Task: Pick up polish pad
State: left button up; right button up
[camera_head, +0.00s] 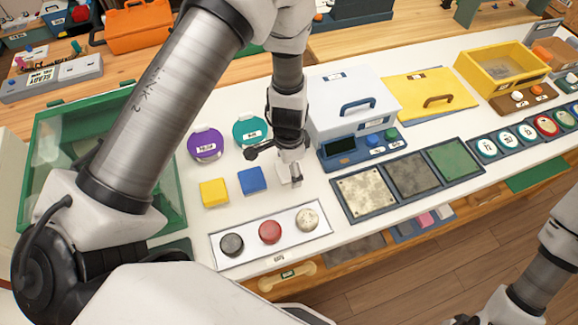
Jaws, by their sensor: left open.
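I cannot tell for certain which thing is the polish pad. A white tray (290,247) at the front holds three round pieces: black (232,244), red (270,231) and cream, speckled (307,219). A yellow block (214,192) and a blue block (252,179) lie behind it on the white table. My left gripper (291,180) points down, open and empty, right of the blue block and behind the cream piece. My right arm enters at the lower right; its gripper is out of view.
Purple (205,143) and teal (245,131) round containers stand behind the blocks. A frame (338,202) with three square plates lies right of the tray. A white box (350,98), a blue device (338,160) and a green clear-sided case (60,112) stand nearby.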

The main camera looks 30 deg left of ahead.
pick_arm(q)
jog(key=shift+s+r, duration=0.1)
jog(key=shift+s+d+r, duration=0.1)
jog(key=shift+s, duration=0.05)
jog(key=c, duration=1.2)
jog(key=shift+r, duration=0.1)
jog(key=shift+c, duration=0.3)
